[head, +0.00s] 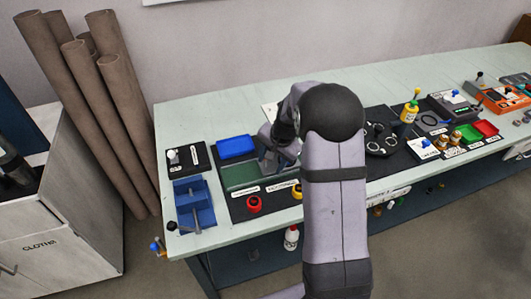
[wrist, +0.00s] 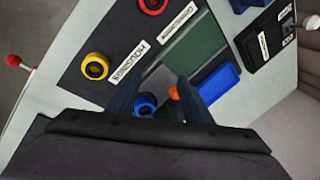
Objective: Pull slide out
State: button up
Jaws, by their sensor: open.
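My gripper (head: 278,155) is low over the dark mat, beside the green panel (head: 238,176). In the wrist view my gripper (wrist: 156,90) is open, with its two dark blue fingers apart. An orange knob (wrist: 173,92) and a blue ring (wrist: 145,103) show between the fingers, the knob nearer the right finger. I cannot tell whether either finger touches the knob. A grey strip (wrist: 158,76) lies beside the green panel (wrist: 206,45). I cannot tell which part is the slide. My arm hides much of this area in the head view.
A blue tray (head: 236,147) lies behind the green panel. A red ring (head: 254,203) and a yellow ring (wrist: 95,66) sit near the labels. A blue fixture (head: 190,207) and a black switch box (head: 186,159) stand at left. More devices line the table's right.

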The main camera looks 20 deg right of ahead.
jog(key=w+m, duration=0.1)
jog(key=m, duration=0.1)
jog(key=w+r+m+t, duration=0.1)
jog(key=w+r+m, duration=0.1)
jog(key=m, duration=0.1)
jog(key=shift+w+d+r+m, duration=0.1)
jog(key=shift+w+d+m, duration=0.15)
jog(key=shift+d+m, duration=0.1)
jog(key=shift+p+x, duration=0.75)
jog(key=shift+x, duration=2.9)
jog(key=shift+w, duration=0.15)
